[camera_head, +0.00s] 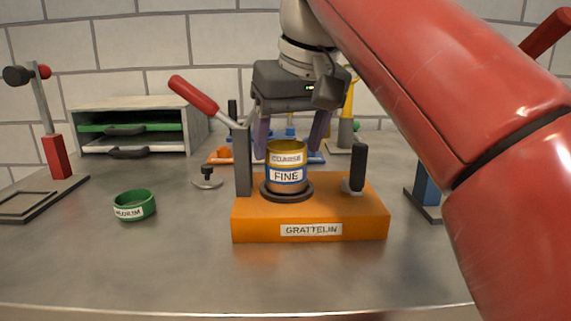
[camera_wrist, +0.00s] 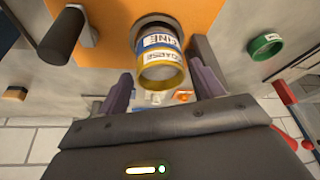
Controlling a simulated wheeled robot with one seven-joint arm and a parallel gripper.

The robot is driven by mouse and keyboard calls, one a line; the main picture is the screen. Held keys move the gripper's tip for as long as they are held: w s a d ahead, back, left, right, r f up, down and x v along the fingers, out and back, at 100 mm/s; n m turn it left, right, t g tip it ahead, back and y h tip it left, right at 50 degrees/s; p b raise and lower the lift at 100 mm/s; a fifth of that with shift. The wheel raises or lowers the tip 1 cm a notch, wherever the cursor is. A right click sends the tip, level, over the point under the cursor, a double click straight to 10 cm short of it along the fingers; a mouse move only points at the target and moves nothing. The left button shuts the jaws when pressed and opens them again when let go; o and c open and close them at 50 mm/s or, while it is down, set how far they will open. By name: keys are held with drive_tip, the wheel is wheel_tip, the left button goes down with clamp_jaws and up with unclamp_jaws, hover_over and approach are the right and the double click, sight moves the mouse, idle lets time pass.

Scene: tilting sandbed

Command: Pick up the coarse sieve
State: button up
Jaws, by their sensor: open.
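The coarse sieve (camera_head: 286,153) is a yellow ring with a white label, stacked on top of the blue sieve labelled FINE (camera_head: 286,176). The stack stands upright on the dark round seat of the orange GRATTELIN base (camera_head: 310,229). My gripper (camera_head: 290,142) is open, its two purple fingers pointing down on either side of the stack's upper part and slightly behind it in the head view. In the wrist view, the coarse sieve (camera_wrist: 161,70) shows its open yellow rim just beyond and between the fingertips (camera_wrist: 160,84). No contact is visible.
A red-handled lever (camera_head: 194,95) on a dark post and a black knob (camera_head: 357,167) flank the stack. A green sieve labelled MEDIUM (camera_head: 134,205) lies at left. A drawer rack (camera_head: 140,127) stands behind. The table front is clear.

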drive_tip(key=shift+w+a+f, duration=0.1)
drive_tip(key=shift+w+f, duration=0.05)
drive_tip(key=shift+f, duration=0.4)
drive_tip(key=c, duration=0.8)
drive_tip(key=shift+r, duration=0.15)
